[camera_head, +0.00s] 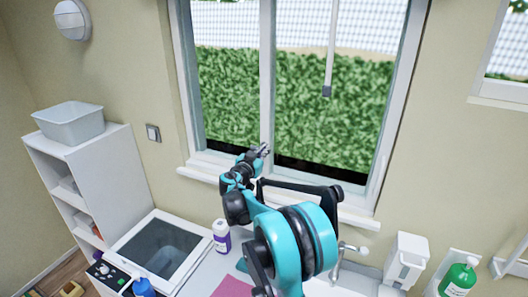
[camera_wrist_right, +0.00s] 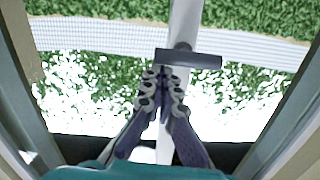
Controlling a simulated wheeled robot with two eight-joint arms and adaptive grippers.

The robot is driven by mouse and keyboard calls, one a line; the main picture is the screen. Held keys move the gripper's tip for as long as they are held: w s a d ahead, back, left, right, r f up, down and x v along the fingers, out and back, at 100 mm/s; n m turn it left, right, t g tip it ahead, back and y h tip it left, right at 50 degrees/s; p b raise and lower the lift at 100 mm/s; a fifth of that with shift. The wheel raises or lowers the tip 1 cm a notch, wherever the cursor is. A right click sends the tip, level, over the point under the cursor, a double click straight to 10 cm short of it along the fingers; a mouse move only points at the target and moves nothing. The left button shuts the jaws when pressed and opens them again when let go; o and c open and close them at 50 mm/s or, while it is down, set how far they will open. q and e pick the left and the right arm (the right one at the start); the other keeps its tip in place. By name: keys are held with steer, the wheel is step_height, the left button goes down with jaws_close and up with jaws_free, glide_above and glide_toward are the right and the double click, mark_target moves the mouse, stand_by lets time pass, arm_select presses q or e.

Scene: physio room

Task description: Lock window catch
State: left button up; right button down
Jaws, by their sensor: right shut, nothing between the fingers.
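A dark grey bar (camera_wrist_right: 200,60), which looks like the window catch, lies across a pale upright bar in the right wrist view. My right gripper (camera_head: 263,149) is in front of the window's centre post, above the sill, in the head view. In the right wrist view its fingers (camera_wrist_right: 164,76) are together with nothing between them. Their tips point at the grey bar and appear just short of it; whether they touch is unclear. I cannot make out the catch near the gripper in the head view. My left gripper is not in view.
The window frame (camera_head: 183,75) stands above a white sill (camera_head: 205,180). A pale rod with a dark end (camera_head: 327,91) hangs before the right pane. Below are a purple-labelled bottle (camera_head: 221,238), a tap (camera_head: 350,248) and a green soap bottle (camera_head: 459,279). A shelf with a grey tub (camera_head: 68,128) stands left.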

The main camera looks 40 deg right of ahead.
steer(key=shift+f, duration=0.1)
steer(key=shift+w+a+f+m+b, duration=0.1)
steer(key=shift+f+m+b, duration=0.65)
steer(key=shift+m+b, duration=0.55)
steer(key=shift+w+d+f+m+b, duration=0.1)
steer(key=shift+f+m+b, duration=0.7)
steer(key=shift+m+b, duration=0.45)
steer(key=shift+a+f+m+b, duration=0.1)
steer(key=shift+f+m+b, duration=0.65)
steer(key=shift+m+b, duration=0.55)
steer(key=shift+w+a+f+b, duration=0.1)
steer(key=shift+w+f+b, duration=0.05)
steer(key=shift+b, duration=0.15)
